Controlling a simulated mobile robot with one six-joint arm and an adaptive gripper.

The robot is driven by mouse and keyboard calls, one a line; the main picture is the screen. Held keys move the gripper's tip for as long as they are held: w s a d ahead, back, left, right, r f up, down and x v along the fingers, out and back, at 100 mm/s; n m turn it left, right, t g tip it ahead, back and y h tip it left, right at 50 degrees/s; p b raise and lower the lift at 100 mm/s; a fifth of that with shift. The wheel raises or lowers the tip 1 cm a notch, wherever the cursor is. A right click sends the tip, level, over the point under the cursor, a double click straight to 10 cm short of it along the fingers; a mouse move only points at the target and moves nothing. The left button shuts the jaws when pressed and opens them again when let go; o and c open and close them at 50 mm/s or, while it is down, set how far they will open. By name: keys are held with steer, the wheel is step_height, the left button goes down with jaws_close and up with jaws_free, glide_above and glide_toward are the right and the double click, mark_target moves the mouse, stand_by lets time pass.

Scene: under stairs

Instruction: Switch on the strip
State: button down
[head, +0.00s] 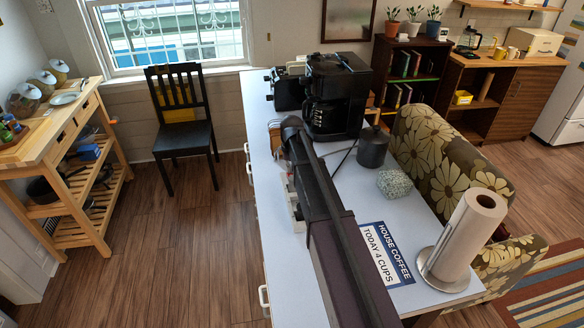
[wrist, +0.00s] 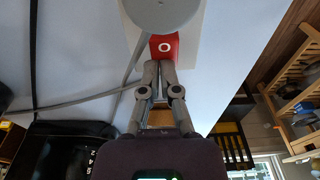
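In the wrist view a red rocker switch (wrist: 165,47) marked with a white ring sits on the pale strip (wrist: 191,48). A round grey disc covers part of the strip beyond the switch. My gripper (wrist: 159,66) is shut and empty, with its fingertips together right at the near edge of the switch. I cannot tell whether they touch it. In the head view, part of the white strip (head: 298,216) shows along the left side of the counter. My arm hides the rest of it and my gripper there.
A black coffee machine (head: 335,95), a dark canister (head: 372,147) and a speckled block (head: 394,183) stand on the white counter (head: 345,205). A coffee sign (head: 386,254) and a paper towel roll (head: 465,235) are nearer. Grey cords (wrist: 75,101) cross the counter.

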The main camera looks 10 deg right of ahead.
steer(key=shift+s, duration=0.45)
steer(key=shift+r, duration=0.2)
step_height(320, 180, up, 14)
steer(key=w+p, duration=0.2)
steer(key=p, duration=1.2)
steer(key=shift+w+f, duration=0.2)
steer(key=shift+f, duration=0.05)
steer(key=shift+d, duration=0.1)
steer(key=s+a+f+b, duration=0.1)
steer(key=s+f+b, duration=0.1)
steer(key=s, duration=0.7)
steer(key=s+a+f+b, duration=0.1)
steer(key=s+f+b, duration=0.2)
steer(key=s, duration=0.7)
steer(key=s+a+f+g+b, duration=0.1)
steer(key=s+a+f+b, duration=0.1)
steer(key=s, duration=0.7)
steer(key=shift+s+f+n+b, duration=0.2)
steer(key=shift+f+n+b, duration=0.1)
steer(key=shift+f, duration=0.05)
